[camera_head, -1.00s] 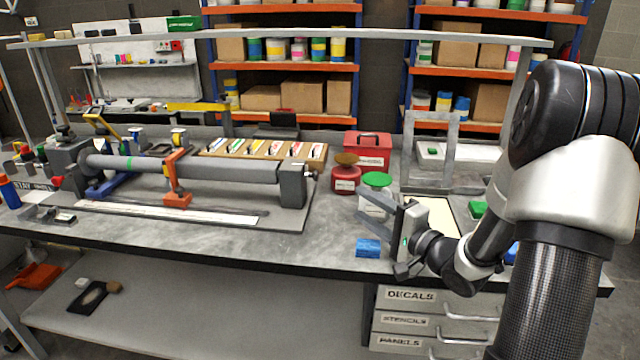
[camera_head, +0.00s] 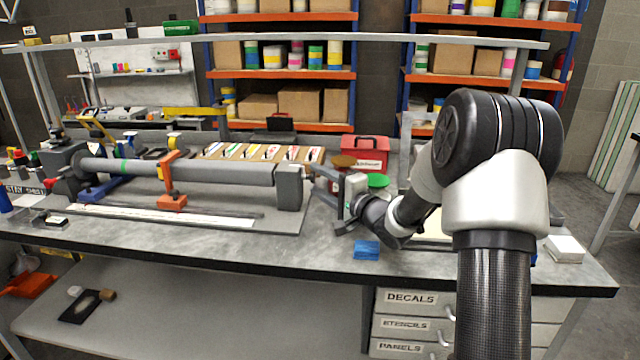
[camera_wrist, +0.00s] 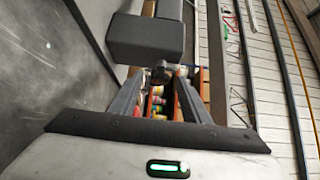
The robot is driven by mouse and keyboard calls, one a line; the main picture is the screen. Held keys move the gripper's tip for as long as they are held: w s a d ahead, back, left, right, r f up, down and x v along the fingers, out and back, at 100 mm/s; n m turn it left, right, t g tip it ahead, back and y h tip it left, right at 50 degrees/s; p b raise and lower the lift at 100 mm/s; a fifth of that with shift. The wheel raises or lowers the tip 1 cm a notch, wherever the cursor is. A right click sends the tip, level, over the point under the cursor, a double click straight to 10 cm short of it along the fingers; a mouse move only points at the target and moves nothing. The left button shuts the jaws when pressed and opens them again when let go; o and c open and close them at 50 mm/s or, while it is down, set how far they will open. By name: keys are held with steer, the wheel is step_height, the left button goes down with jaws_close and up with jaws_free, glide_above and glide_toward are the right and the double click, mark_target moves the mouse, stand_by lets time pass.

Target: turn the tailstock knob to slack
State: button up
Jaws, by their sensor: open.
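The tailstock (camera_head: 290,187) is a dark grey block at the right end of the long grey tube (camera_head: 225,172) on the bench. In the wrist view the tailstock (camera_wrist: 145,40) is at the top centre. Its small dark knob (camera_wrist: 162,72) shows just below it, between the tips of my gripper's fingers. My gripper (camera_head: 322,180) is open and reaches toward the tailstock's right side. The wrist view shows my gripper (camera_wrist: 161,80) with the fingers apart on either side of the knob; whether they touch it I cannot tell. In the head view my fingers largely hide the knob.
A red toolbox (camera_head: 365,152) and a green-lidded jar (camera_head: 378,181) stand close behind my gripper. A blue block (camera_head: 366,249) lies near the bench's front edge. An orange rest (camera_head: 170,180) holds the tube. The bench between tailstock and blue block is clear.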

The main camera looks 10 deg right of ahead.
steer(key=c, duration=1)
steer(key=shift+f+n+t+b, duration=0.3)
steer(key=shift+f+b, duration=0.1)
steer(key=shift+b, duration=0.6)
steer(key=shift+c, duration=0.2)
steer(key=shift+r+n+t+y, duration=0.25)
steer(key=shift+n+t+y, duration=0.05)
steer(key=o, duration=1)
steer(key=shift+o, duration=0.2)
